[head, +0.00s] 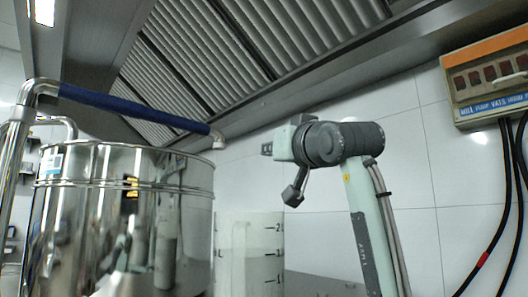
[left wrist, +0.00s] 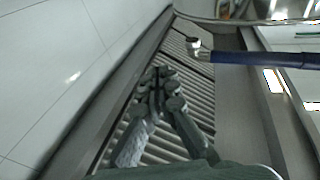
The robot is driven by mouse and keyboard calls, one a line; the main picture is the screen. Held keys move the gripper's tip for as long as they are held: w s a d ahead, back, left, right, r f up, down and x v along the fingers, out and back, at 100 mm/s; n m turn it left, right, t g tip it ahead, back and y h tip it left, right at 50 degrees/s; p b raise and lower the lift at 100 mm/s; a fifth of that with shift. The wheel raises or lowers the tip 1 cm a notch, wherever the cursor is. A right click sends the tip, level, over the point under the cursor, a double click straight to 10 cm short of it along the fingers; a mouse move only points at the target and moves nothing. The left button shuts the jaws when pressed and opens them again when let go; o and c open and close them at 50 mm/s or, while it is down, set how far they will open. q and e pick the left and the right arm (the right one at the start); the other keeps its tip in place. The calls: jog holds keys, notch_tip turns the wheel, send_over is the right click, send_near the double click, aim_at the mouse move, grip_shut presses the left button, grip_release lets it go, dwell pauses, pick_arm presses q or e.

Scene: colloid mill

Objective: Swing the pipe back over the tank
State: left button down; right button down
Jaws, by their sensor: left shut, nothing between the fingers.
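The pipe (head: 135,110) has a dark blue sleeve and a metal bend at each end. In the head view it runs above the steel tank (head: 110,200), from the left riser to a spout (head: 218,140) near the tank's right edge. Whether the spout is over the opening I cannot tell. In the left wrist view the blue pipe (left wrist: 265,58) enters from the right, its spout (left wrist: 194,46) beyond and right of my fingers. My left gripper (left wrist: 160,76) is shut and empty, apart from the pipe. In the head view my left arm is right of the spout. My right gripper is out of view.
A slatted hood (head: 240,35) hangs overhead, with a steel edge above my arm. A translucent graduated container (head: 250,260) stands right of the tank. A control box (head: 488,78) with black cables is on the tiled wall at right.

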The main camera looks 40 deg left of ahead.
pick_arm(q)
jog(key=r+m+g, duration=0.1)
jog(key=m+g, duration=0.1)
jog(key=m, duration=0.2)
jog(key=r+m+g+h, duration=0.1)
jog(key=m+g, duration=0.2)
jog(key=m, duration=0.2)
jog(key=r+m+g+h+p, duration=0.1)
jog(key=r+m+g, duration=0.1)
jog(key=m, duration=0.2)
jog(key=shift+w+d+g, duration=0.1)
jog(key=shift+d+g, duration=0.3)
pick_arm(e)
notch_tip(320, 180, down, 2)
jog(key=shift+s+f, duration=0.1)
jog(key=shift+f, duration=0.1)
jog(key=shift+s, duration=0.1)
